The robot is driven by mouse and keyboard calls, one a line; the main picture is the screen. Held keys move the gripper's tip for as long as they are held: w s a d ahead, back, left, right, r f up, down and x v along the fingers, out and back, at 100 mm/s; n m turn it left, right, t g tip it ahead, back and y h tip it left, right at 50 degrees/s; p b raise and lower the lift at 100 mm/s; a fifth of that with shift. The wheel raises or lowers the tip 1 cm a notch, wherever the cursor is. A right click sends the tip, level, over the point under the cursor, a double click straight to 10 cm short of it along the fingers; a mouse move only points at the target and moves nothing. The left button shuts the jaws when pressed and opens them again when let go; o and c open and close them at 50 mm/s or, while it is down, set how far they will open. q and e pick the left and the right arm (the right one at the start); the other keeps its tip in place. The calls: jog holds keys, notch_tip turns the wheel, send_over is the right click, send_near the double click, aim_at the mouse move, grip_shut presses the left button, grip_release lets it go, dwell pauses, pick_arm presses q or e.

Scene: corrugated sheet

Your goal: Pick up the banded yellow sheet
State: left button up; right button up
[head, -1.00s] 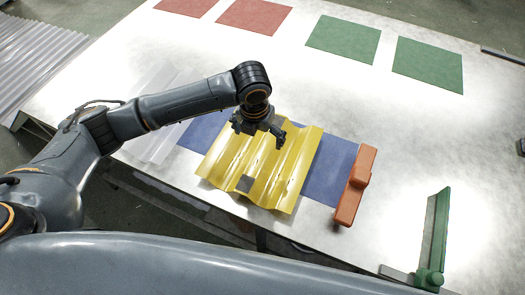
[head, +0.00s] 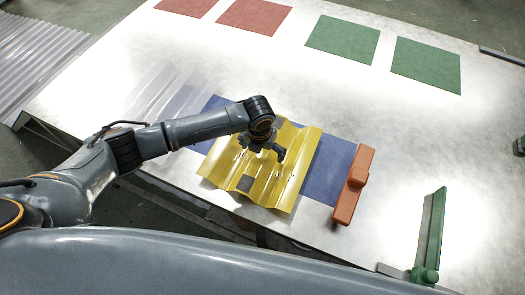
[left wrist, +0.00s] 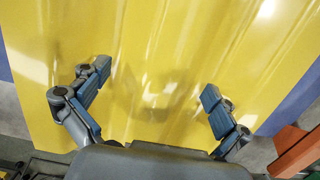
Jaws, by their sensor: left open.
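The yellow corrugated sheet (head: 285,185) lies on a blue mat (head: 332,165) near the table's front edge. My right gripper is not in view.
An orange block (head: 352,190) stands at the mat's right end. A clear corrugated sheet (head: 158,95) lies left of the mat. A green bracket (head: 431,230) stands at the front right. Red (head: 254,15) and green (head: 343,39) squares lie at the back. The table's middle right is clear.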

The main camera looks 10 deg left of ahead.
pick_arm(q)
jog(key=c, duration=1.8)
jog(key=shift+o, duration=0.2)
